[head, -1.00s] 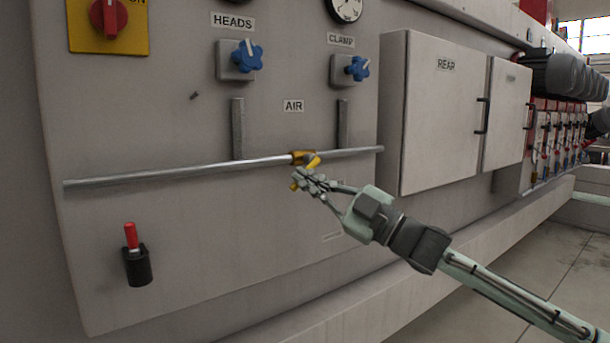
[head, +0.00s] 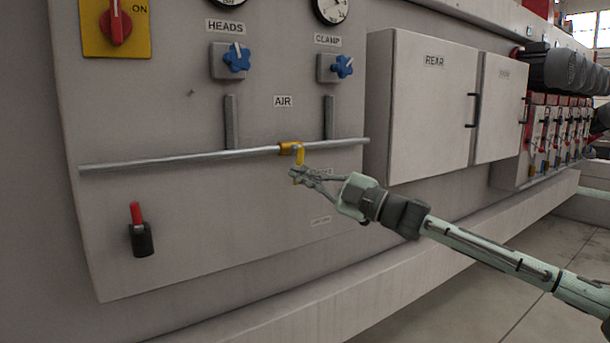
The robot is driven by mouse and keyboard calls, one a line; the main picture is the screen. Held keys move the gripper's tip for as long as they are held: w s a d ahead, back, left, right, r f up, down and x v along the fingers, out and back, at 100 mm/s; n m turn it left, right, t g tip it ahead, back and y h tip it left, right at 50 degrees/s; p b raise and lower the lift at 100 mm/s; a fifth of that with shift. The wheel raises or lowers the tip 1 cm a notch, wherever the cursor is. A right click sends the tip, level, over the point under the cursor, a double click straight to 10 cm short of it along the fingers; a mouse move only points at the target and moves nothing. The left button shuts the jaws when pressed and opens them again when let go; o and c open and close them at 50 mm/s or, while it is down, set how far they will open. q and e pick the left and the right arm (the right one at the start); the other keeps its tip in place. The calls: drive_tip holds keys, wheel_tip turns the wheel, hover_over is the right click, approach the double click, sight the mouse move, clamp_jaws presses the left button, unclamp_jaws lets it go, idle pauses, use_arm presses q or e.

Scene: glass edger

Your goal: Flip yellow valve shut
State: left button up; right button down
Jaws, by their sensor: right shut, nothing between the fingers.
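The yellow valve (head: 290,148) sits on a horizontal grey pipe (head: 200,160) below the AIR label. Its yellow handle (head: 300,158) hangs down from the pipe, roughly square to it. My right gripper (head: 296,173) is shut and empty, with its fingertips at the lower part of the handle. The fingers hide part of the handle, and I cannot tell whether they touch it. My left gripper is not in view.
A red-tipped lever (head: 137,214) stands at the lower left of the panel. Blue knobs (head: 237,58) and a red rotary switch (head: 116,24) are above the pipe. A cabinet marked REAR (head: 430,110) juts out to the right.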

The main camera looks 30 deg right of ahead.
drive_tip(key=shift+w+d+f, duration=0.1)
drive_tip(key=shift+d+f, duration=0.05)
drive_tip(key=shift+d, duration=0.35)
idle(0.4)
drive_tip(key=v, duration=1.1)
drive_tip(key=shift+s, duration=0.5)
idle(0.5)
